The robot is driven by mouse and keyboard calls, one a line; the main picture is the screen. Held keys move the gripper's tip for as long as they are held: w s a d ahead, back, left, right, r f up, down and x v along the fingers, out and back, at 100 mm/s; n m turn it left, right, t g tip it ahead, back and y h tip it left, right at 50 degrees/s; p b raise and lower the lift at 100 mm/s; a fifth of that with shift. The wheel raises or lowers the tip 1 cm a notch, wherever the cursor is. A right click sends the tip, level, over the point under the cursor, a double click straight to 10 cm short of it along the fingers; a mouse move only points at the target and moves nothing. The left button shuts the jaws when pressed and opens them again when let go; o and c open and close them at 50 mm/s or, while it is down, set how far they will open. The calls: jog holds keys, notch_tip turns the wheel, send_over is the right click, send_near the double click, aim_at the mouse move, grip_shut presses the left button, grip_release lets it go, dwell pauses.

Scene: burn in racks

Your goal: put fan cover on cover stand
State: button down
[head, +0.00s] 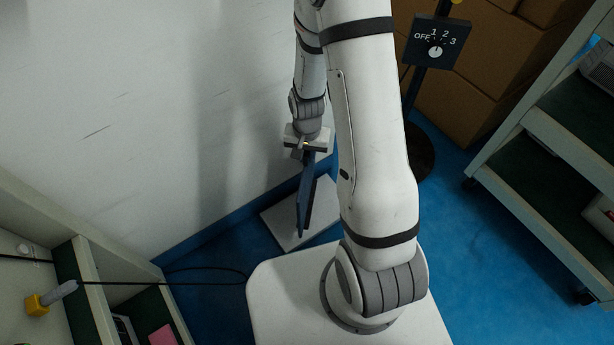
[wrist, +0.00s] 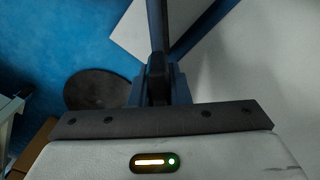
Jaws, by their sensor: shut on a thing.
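My gripper (head: 307,156) points down beside the white wall and is shut on the fan cover (head: 305,198), a thin dark blue panel seen nearly edge-on. The panel hangs upright from the jaws. In the wrist view, my gripper (wrist: 158,88) grips the dark fan cover (wrist: 157,25) at its near end. A flat white plate (head: 277,218) on the blue floor, seemingly the cover stand, lies below and behind the panel; it also shows in the wrist view (wrist: 192,30). I cannot tell whether the panel touches the plate. My arm hides the plate's right side.
A black post carries a dial box (head: 436,42) marked OFF, 1, 2, 3; its round base (wrist: 97,90) stands near the plate. Cardboard boxes (head: 480,45) are stacked behind. A shelf rack (head: 540,190) stands right, another shelf (head: 90,285) left, with a black cable (head: 200,282) nearby.

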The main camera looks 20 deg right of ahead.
notch_tip(320, 180, down, 6)
jog(key=b, duration=0.2)
jog(key=shift+d, duration=0.15)
jog(key=shift+f, duration=0.2)
jog(key=c, duration=1.4)
grip_release()
jog(key=shift+o, duration=0.2)
